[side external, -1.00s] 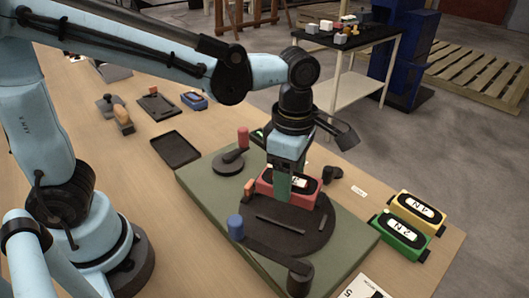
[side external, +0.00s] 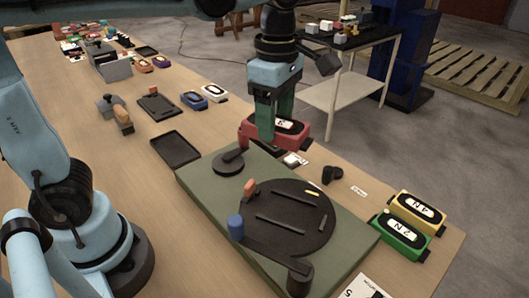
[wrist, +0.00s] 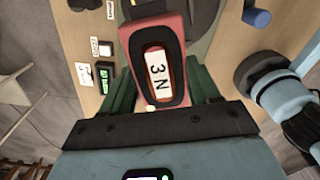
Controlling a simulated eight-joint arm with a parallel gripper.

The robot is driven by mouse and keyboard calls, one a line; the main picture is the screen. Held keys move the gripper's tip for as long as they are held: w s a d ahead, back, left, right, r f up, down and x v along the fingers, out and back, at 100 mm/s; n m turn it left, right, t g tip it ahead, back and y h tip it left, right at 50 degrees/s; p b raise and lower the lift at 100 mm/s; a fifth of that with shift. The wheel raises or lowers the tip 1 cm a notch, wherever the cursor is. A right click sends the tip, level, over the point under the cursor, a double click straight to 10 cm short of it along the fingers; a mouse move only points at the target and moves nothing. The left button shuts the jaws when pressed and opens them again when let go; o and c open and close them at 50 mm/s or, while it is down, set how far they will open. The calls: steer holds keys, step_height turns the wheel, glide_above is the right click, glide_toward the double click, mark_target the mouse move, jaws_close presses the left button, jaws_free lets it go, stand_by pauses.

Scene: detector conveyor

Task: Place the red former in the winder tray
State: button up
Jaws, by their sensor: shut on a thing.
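The red former (side external: 247,130) has a black oval face with a white label, read as "3 N" in the wrist view (wrist: 159,75). My gripper (side external: 272,128) has its green fingers shut on the former, one on each side. It holds the former in the air above the back end of the green winder board (side external: 330,270). An empty black shallow tray (side external: 175,149), which may be the winder tray, lies on the table just left of the board. It is left of and below the former in the side view. The round black winder plate (side external: 290,222) is bare of any former.
Green (side external: 402,235) and yellow (side external: 417,209) formers sit at right. A blue former (side external: 194,101) lies beyond the tray.

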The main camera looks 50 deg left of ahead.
steer(key=s+a+m, duration=0.2)
steer(key=a, duration=1)
steer(key=s+a+m, duration=0.2)
steer(key=s+a, duration=0.1)
steer(key=a, duration=0.8)
step_height(320, 180, down, 8)
steer(key=a+f, duration=0.2)
steer(key=a, duration=0.1)
steer(key=s+a+f, duration=0.1)
steer(key=a+f, duration=0.1)
steer(key=a, duration=0.2)
steer(key=s+a+f, duration=0.1)
steer(key=a+f, duration=0.2)
steer(key=a, duration=0.1)
steer(key=shift+s+f, duration=0.1)
steer(key=shift+s, duration=0.05)
steer(key=shift+f, duration=2)
